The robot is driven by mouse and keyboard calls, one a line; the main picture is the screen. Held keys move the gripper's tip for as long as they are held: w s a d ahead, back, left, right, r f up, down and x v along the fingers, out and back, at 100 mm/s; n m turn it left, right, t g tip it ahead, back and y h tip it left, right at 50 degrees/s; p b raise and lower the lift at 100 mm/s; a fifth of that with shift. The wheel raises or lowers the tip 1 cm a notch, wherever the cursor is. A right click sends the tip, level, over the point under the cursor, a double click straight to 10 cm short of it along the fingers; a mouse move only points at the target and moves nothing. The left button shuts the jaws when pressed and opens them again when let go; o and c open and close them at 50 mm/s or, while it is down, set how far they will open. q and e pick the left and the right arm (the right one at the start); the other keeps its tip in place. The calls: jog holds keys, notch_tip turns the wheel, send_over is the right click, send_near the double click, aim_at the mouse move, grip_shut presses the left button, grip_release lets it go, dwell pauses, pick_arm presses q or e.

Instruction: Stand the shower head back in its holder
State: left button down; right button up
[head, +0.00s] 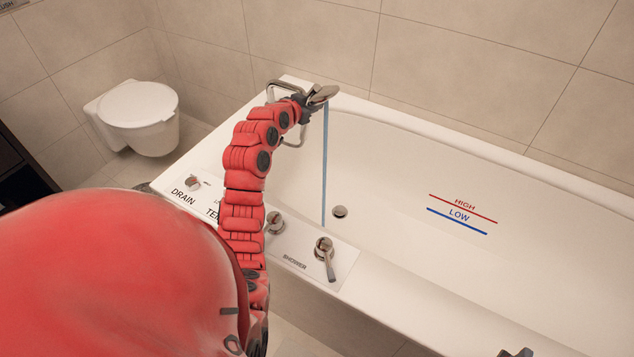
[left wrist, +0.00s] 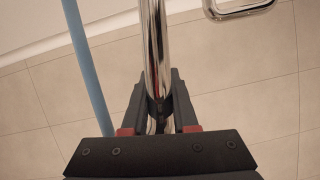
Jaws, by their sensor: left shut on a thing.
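The chrome shower head (head: 323,94) is at the far left end of the bathtub, at the tip of my left arm. My left gripper (head: 307,103) is shut on its chrome handle. In the left wrist view the chrome handle (left wrist: 154,55) runs up from between the two fingers (left wrist: 158,105). I cannot make out the holder for certain. A dark tip at the bottom right edge of the head view may be my right gripper (head: 516,352); its jaws cannot be made out.
A thin blue stream (head: 325,160) drops into the bathtub (head: 400,170) beside the drain. A bent chrome rail (head: 283,83) is close to my left gripper, also in the wrist view (left wrist: 240,10). Drain, temperature and shower controls (head: 325,248) line the near rim. A toilet (head: 137,112) stands left.

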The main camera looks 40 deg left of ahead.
pick_arm(q)
jog(key=s+a+b, duration=0.2)
jog(key=a+b, duration=0.2)
jog(key=a, duration=0.2)
jog(key=shift+a+r+b, duration=0.15)
jog(key=shift+a+b, duration=0.15)
jog(key=shift+b, duration=0.1)
jog(key=a+b, duration=0.1)
jog(key=s+a+b, duration=0.1)
jog(key=a+b, duration=0.1)
jog(key=s+a+b, duration=0.1)
jog(key=a, duration=0.1)
jog(key=shift+a, duration=0.25)
dwell(0.3)
